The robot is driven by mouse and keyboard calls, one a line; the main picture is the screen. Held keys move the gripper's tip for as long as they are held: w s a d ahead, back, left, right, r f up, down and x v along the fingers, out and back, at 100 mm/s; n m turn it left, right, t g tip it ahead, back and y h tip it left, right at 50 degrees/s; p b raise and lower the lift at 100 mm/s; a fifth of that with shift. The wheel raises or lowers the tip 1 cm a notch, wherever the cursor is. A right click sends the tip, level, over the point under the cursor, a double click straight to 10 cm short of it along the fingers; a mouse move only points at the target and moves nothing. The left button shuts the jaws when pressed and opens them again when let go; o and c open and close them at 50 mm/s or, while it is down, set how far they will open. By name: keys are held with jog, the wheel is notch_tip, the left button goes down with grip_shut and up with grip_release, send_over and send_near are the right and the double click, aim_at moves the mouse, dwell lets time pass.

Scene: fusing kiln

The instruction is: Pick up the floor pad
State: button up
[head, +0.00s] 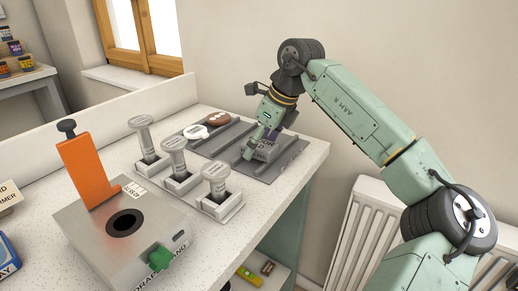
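My gripper (260,144) is low over the right part of a dark grey tray (288,168) at the far right end of the counter. It points down at a grey block with lettering (263,152), which lies in the tray. The block may be the floor pad, but I cannot read its label. One green finger shows at the block's left side; the gripper and block overlap in the view. I cannot tell whether the fingers touch it or how far they are apart.
A white piece (195,132) and a brown piece (219,118) lie at the tray's far left. Several grey-capped plungers (174,158) stand in a holder in front. A grey metal box (90,232) with an orange upright (88,172) is nearer. A radiator (357,235) stands right of the counter.

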aim_at(260, 144)
jog(key=c, duration=0.9)
notch_tip(260, 144, up, 11)
jog(key=shift+f, duration=0.2)
jog(key=shift+c, duration=0.2)
jog(key=o, duration=0.4)
jog(key=c, duration=0.5)
